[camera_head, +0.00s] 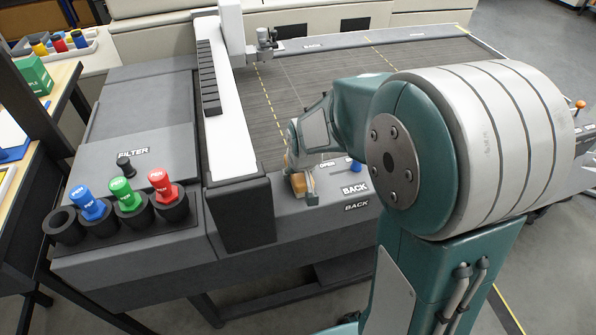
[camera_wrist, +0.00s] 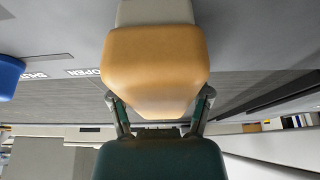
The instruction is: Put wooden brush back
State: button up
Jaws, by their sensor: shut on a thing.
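The wooden brush shows in the wrist view as a rounded tan block (camera_wrist: 155,60) with a pale grey part at its upper end. My gripper (camera_wrist: 160,98) is shut on it, one finger on each side. In the head view the brush (camera_head: 299,183) is a small tan shape beside the white gantry beam, at the front ledge of the machine. My gripper (camera_head: 296,160) is above it there, partly hidden by my arm. I cannot tell whether the brush touches the ledge.
The ledge carries BACK (camera_head: 354,189) and OPEN labels and a blue knob (camera_head: 355,167). A white gantry beam (camera_head: 228,130) stands close at left. Red, green and blue pens (camera_head: 124,194) sit in black cups further left. The slatted bed (camera_head: 350,75) is mostly clear.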

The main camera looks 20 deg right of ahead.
jog(key=shift+a, duration=0.55)
jog(key=o, duration=0.8)
jog(key=shift+d+f, duration=0.1)
jog(key=o, duration=0.3)
jog(key=shift+d, duration=0.4)
